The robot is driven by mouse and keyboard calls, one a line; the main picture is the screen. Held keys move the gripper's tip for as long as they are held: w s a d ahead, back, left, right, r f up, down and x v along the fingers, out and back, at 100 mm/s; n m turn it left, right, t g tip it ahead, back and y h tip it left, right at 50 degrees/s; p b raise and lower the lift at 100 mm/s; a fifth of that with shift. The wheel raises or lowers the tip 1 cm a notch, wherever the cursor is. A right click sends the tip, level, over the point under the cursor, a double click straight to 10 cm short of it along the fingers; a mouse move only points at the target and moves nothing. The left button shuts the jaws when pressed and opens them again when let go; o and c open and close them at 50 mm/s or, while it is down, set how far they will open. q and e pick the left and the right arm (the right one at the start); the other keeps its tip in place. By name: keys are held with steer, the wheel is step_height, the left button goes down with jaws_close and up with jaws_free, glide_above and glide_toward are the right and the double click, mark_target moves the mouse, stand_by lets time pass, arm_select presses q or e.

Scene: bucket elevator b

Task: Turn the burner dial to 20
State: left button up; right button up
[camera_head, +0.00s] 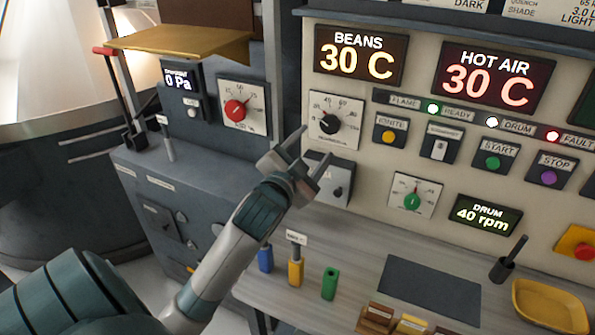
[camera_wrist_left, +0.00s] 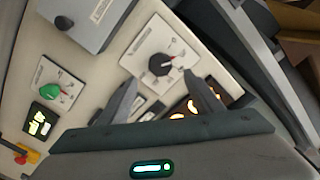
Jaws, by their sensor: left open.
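The likely burner dial (camera_head: 327,124) is a black knob on a white scale plate on the panel, below the BEANS display; its label is too small to read. It also shows in the left wrist view as a black knob (camera_wrist_left: 160,65) with a red mark on one side. I cannot read its setting exactly. My left gripper (camera_head: 313,144) is open and empty, just in front of and below this plate. In the left wrist view its two fingertips (camera_wrist_left: 160,83) are spread, with the knob between and beyond them, apparently not touched. My right gripper is not in view.
A grey box (camera_head: 330,182) juts out below the dial, close to my left fingers. A red dial (camera_head: 235,110) is at left and a green dial (camera_head: 412,202) at lower right. The BEANS display (camera_head: 359,56) reads 30 C. Coloured handles stand on the counter (camera_head: 340,235) below.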

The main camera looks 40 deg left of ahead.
arm_select(q)
steer(key=p+v, duration=0.4)
steer(key=v, duration=0.3)
steer(key=shift+s, duration=0.4)
steer(key=shift+d, duration=0.1)
